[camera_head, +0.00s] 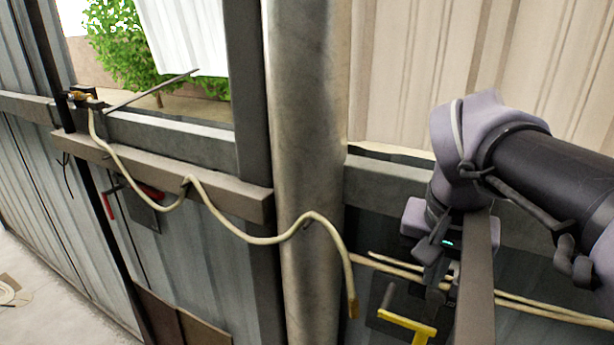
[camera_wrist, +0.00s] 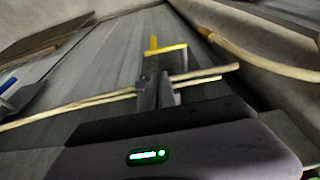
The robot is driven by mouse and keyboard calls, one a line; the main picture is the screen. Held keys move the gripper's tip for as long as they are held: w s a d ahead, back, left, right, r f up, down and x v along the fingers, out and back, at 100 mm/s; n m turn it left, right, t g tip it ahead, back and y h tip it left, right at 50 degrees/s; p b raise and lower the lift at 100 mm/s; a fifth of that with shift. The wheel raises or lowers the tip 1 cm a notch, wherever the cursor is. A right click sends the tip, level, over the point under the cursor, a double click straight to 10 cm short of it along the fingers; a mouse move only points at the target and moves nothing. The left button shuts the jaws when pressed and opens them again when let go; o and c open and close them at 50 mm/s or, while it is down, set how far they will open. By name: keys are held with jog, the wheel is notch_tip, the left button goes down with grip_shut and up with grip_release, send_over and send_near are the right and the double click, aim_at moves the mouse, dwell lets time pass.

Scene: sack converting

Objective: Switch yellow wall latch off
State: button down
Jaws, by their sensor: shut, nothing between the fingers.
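The yellow wall latch (camera_head: 411,325) is low on the wall at the bottom of the head view, with a grey handle bar rising at its left. It also shows in the wrist view (camera_wrist: 168,48), just beyond the fingertips. My gripper (camera_head: 436,298) is shut and empty, pointing down, just above and right of the latch. In the wrist view my gripper (camera_wrist: 158,80) partly covers the lower part of the latch. I cannot tell whether the fingers touch it.
A pale hose (camera_head: 231,231) hangs across the post (camera_head: 306,120) and ledge. Thin pale rods (camera_head: 540,312) run along the wall behind my gripper. A brown upright bar (camera_head: 476,275) stands close to its right. A red handle (camera_head: 108,206) is on the wall further left.

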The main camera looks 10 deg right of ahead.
jog(key=shift+s+f, duration=0.1)
send_near(416, 324)
jog(key=x, duration=0.5)
jog(key=shift+x, duration=0.8)
jog(key=shift+d, duration=0.1)
